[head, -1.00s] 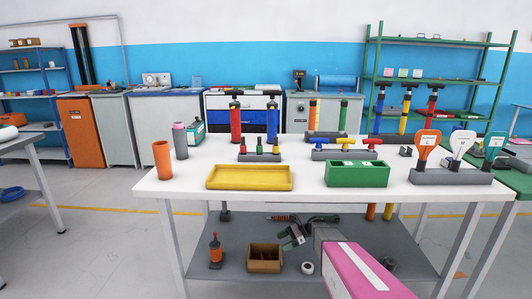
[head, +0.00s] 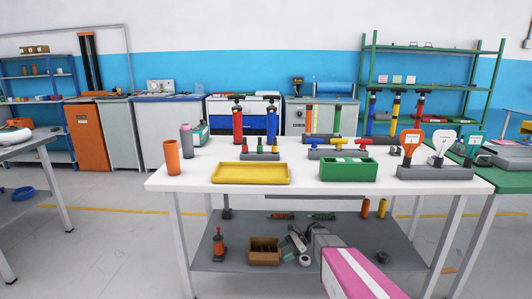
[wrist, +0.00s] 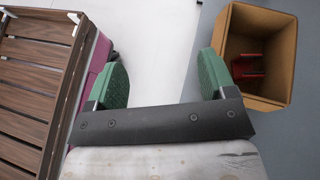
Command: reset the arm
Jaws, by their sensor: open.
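My gripper (head: 291,243) is small in the head view, low in front of the white table, over the area of its grey lower shelf. In the wrist view its two green finger pads (wrist: 163,72) stand wide apart with nothing between them. My pink arm link shows at the bottom of the head view. The gripper's fingers are hard to make out in the head view, partly behind my own arm.
The white table (head: 225,195) holds a yellow tray (head: 250,180), a green box (head: 348,179), pumps and paddle-shaped tools. A cardboard box (head: 265,257) is on the grey shelf (head: 400,258). The wrist view shows an open cardboard box (wrist: 283,50) and brown slats (wrist: 35,80).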

